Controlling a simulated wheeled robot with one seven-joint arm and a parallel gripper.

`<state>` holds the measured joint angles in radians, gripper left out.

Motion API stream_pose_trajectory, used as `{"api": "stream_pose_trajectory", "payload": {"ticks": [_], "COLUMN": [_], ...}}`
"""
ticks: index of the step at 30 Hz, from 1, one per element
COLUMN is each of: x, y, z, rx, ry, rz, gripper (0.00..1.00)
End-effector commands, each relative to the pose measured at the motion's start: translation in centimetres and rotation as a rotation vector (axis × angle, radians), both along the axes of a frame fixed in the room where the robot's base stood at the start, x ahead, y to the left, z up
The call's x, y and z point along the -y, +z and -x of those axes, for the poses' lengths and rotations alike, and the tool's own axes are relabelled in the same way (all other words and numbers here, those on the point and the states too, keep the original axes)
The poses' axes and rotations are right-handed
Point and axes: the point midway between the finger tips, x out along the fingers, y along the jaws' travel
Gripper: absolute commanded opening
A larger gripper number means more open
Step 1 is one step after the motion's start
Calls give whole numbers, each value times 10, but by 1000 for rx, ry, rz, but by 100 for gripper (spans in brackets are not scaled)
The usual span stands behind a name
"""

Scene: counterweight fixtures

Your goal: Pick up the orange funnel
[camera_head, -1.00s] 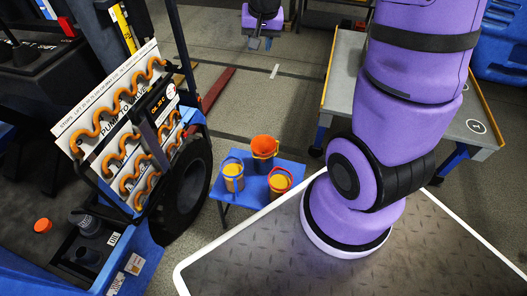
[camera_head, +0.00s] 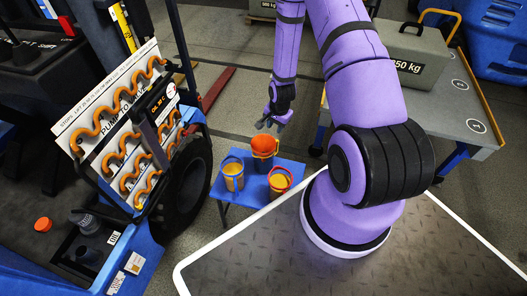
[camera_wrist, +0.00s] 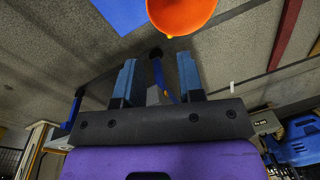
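The orange funnel (camera_head: 264,146) sits at the back of a small blue table (camera_head: 243,198), in or on a container that is mostly hidden. In the wrist view the orange funnel (camera_wrist: 181,14) is cut off by the top edge. My gripper (camera_head: 268,124) is just behind and above the funnel in the head view, with a gap between them. In the wrist view the two fingers of my gripper (camera_wrist: 158,82) stand apart with nothing held between them.
Two orange-yellow buckets, left (camera_head: 233,176) and right (camera_head: 279,180), stand close to the funnel. A large black tyre (camera_head: 188,185) is left of the table. A grey 250 kg weight (camera_head: 408,58) stands on a workbench (camera_head: 470,118) at right.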

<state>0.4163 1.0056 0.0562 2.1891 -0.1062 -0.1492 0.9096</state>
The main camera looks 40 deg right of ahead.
Motion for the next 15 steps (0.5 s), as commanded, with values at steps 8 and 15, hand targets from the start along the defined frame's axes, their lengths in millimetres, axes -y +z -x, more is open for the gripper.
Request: {"api": "stream_pose_trajectory", "payload": {"ticks": [8,15], "x": [-1,-2], "y": [-38,-69], "z": [13,10], "rx": [-10,-13], "ry": [-54,-54], "rz": [-19,-19], "gripper": [35,35]}}
